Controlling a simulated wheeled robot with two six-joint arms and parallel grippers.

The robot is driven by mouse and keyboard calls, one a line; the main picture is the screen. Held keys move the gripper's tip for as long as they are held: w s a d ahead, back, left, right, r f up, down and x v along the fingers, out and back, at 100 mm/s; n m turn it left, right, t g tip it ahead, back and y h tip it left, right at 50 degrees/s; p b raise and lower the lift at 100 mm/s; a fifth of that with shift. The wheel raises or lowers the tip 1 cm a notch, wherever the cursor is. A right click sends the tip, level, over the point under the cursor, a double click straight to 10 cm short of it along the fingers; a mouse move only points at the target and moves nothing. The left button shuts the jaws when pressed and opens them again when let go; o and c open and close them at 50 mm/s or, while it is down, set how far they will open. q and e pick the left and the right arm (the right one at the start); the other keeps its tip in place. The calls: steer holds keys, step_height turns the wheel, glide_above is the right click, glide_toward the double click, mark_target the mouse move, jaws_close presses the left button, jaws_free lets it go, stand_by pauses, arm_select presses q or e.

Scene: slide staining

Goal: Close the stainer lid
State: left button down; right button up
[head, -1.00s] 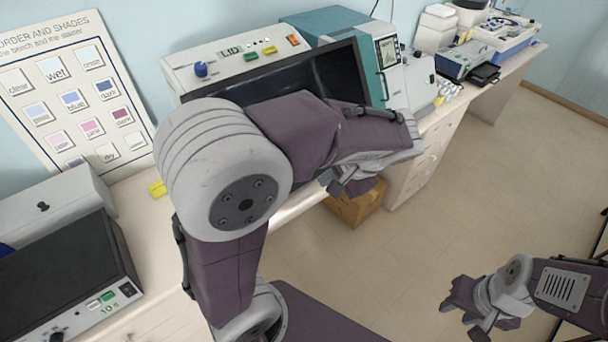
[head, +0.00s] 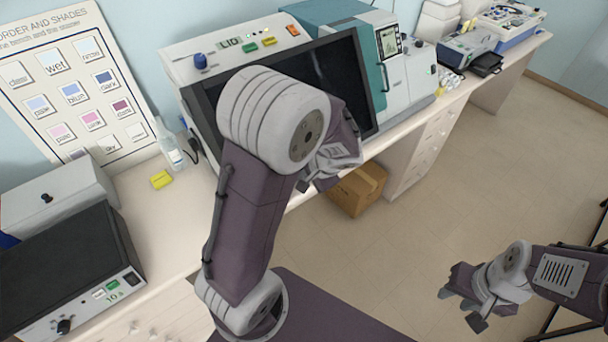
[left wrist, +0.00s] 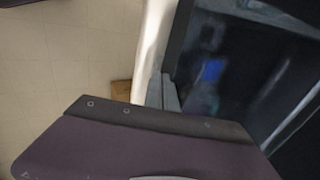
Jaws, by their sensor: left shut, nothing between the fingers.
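The stainer (head: 225,55) stands on the bench with a blue knob and a LID label on its top panel. Its dark, glossy, framed lid (head: 330,62) slopes across the front; how far open it is I cannot tell. My left arm covers the lid's lower left part. My left gripper (head: 318,180) is shut and empty, low by the lid's lower edge and partly hidden. In the left wrist view, its fingers (left wrist: 161,93) are beside the lid's dark frame (left wrist: 185,45); contact is unclear. My right gripper (head: 468,303) is open and empty, over the floor, far from the stainer.
A teal-and-white machine (head: 405,75) stands right of the stainer. A dark-topped device (head: 65,265) is at lower left. A cardboard box (head: 358,190) is on the floor below.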

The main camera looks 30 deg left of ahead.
arm_select(q)
steer(key=w+a+f+y+b, duration=0.1)
steer(key=a+f+b, duration=0.3)
steer(key=b, duration=0.7)
steer(key=w+a+f+t+y+b, duration=0.1)
steer(key=w+a+f+y+b, duration=0.1)
steer(key=a+f+b, duration=0.2)
steer(key=w+a+f+t+y+b, duration=0.1)
steer(key=a+f+b, duration=0.3)
steer(key=b, duration=1.3)
steer(key=shift+w+f+y+b, duration=0.25)
steer(key=shift+f+y, duration=0.15)
steer(key=shift+f, duration=0.75)
steer(key=shift+w+f+y+b, duration=0.15)
steer(key=shift+w+f+y, duration=0.2)
steer(key=shift+f, duration=0.75)
steer(key=shift+s, duration=0.1)
steer(key=shift+r+t+b, duration=0.2)
steer(key=shift+t+b, duration=0.1)
steer(key=shift+b, duration=0.15)
